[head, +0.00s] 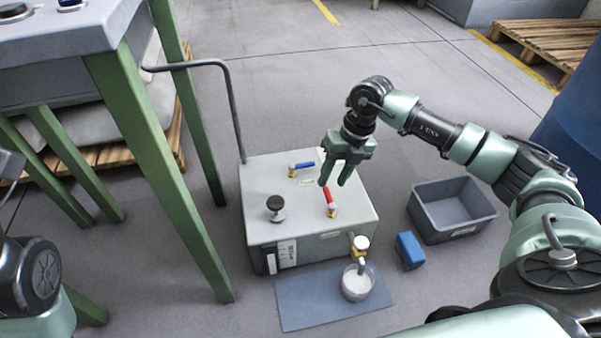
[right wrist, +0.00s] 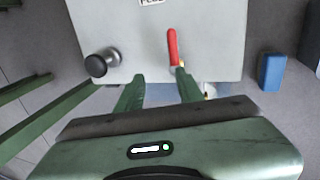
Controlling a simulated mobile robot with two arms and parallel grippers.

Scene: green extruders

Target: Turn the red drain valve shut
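The red drain valve lever (head: 327,194) sits on a brass fitting (head: 332,211) on top of the grey tank (head: 262,232). The lever points from the fitting toward the tank's back, slightly left. My right gripper (head: 333,184) is open and empty, fingers down, above the tank beside the lever; contact cannot be told. In the right wrist view the red lever (right wrist: 173,47) lies beyond the tip of the right-hand finger, and my open fingers (right wrist: 160,90) have nothing between them. My left gripper is out of view.
A blue-handled valve (head: 303,166) and a black knob (head: 276,205) stand on the tank. A glass jar (head: 357,284) with pale contents stands below a brass outlet (head: 358,246) on a blue-grey mat (head: 303,303). A blue block (head: 409,250) and grey bin (head: 452,209) are at right.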

